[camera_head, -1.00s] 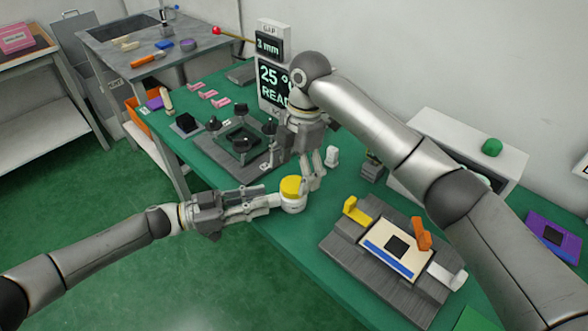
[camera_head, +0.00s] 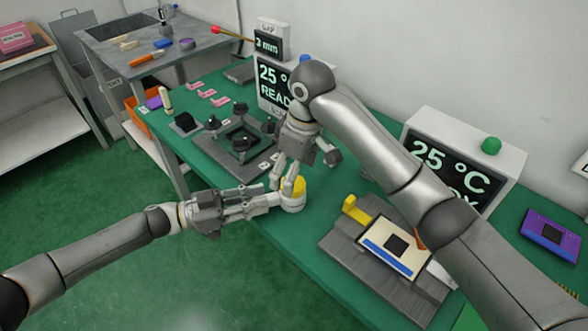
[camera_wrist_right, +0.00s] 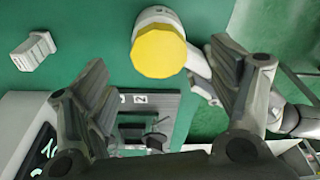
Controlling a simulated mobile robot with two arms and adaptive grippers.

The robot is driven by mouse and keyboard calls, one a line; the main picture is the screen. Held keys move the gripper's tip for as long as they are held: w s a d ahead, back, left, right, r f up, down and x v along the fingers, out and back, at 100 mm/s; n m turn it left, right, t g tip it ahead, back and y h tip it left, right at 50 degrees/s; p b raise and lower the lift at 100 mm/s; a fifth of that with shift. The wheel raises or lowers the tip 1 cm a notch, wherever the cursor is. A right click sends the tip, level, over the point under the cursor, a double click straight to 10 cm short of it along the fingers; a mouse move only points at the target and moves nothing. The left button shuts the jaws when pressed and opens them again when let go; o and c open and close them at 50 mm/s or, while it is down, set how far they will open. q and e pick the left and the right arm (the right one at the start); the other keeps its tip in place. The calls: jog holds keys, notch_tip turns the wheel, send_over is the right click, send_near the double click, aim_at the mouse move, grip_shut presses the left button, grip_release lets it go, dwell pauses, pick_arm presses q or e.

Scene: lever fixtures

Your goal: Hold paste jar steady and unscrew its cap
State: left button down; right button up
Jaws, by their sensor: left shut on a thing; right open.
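The paste jar (camera_head: 293,206) is white and stands upright near the table's front edge, with its yellow cap (camera_head: 300,187) on top. My left gripper (camera_head: 276,200) is shut on the jar's body from the left. My right gripper (camera_head: 283,180) points down at the cap, and its fingers hide part of it in the head view. In the right wrist view the cap (camera_wrist_right: 158,50) lies beyond the open right fingers (camera_wrist_right: 165,90), between their lines. I cannot tell whether a finger touches the cap.
A grey fixture (camera_head: 340,262) with a yellow lever (camera_head: 355,210) and a cream panel stands right of the jar. A black frame fixture (camera_head: 238,145) stands behind left. A display box (camera_head: 450,165) is at the back. A small white block (camera_wrist_right: 33,50) shows in the right wrist view.

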dwell(0.3)
jog(key=shift+f, duration=1.5)
jog(key=c, duration=1.3)
jog(key=n+g, duration=0.1)
jog(key=n, duration=0.4)
jog(key=shift+w+n, duration=0.1)
jog(key=shift+n, duration=0.3)
jog(key=shift+r, duration=0.2)
jog(key=shift+r, duration=0.7)
jog(key=shift+r, duration=0.15)
